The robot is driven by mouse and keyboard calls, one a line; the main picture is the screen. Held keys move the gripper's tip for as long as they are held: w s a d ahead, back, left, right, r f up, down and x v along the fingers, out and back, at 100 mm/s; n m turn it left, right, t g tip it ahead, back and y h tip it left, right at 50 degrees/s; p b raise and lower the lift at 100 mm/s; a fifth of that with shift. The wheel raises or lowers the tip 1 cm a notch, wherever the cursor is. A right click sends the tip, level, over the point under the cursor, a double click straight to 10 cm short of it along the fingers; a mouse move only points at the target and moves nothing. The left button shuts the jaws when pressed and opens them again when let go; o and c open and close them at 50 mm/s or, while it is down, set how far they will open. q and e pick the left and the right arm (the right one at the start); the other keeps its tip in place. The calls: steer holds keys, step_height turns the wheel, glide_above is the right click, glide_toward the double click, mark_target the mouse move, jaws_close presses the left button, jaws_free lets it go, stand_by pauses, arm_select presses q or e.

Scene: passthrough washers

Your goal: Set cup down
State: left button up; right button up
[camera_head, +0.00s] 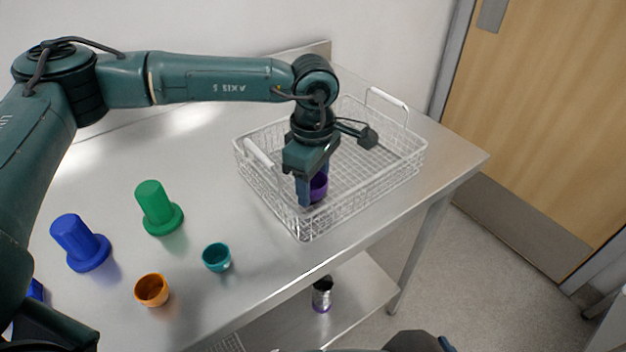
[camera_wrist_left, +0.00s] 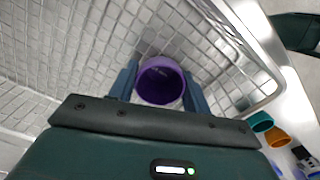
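A purple cup (camera_head: 319,187) is low inside the near left part of the white wire basket (camera_head: 400,172). My left gripper (camera_head: 311,190) reaches down into the basket with the cup between its fingers. In the left wrist view the cup (camera_wrist_left: 160,84) shows its open mouth, with one finger close against each side, so the gripper looks shut on it. The cup's base is hidden, so I cannot tell whether it touches the basket floor. My right gripper is not in view.
The basket stands on a steel table (camera_head: 120,170). To its left are a teal cup (camera_head: 217,257), an orange cup (camera_head: 152,290), a green flanged piece (camera_head: 157,208) and a blue one (camera_head: 78,243). A metallic can (camera_head: 322,295) stands on the lower shelf. The basket's right part is empty.

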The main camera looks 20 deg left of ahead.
arm_select(q)
steer(key=o, duration=0.4)
steer(key=shift+r, duration=0.1)
step_height(320, 180, up, 12)
steer(key=shift+r, duration=0.1)
stand_by(0.4)
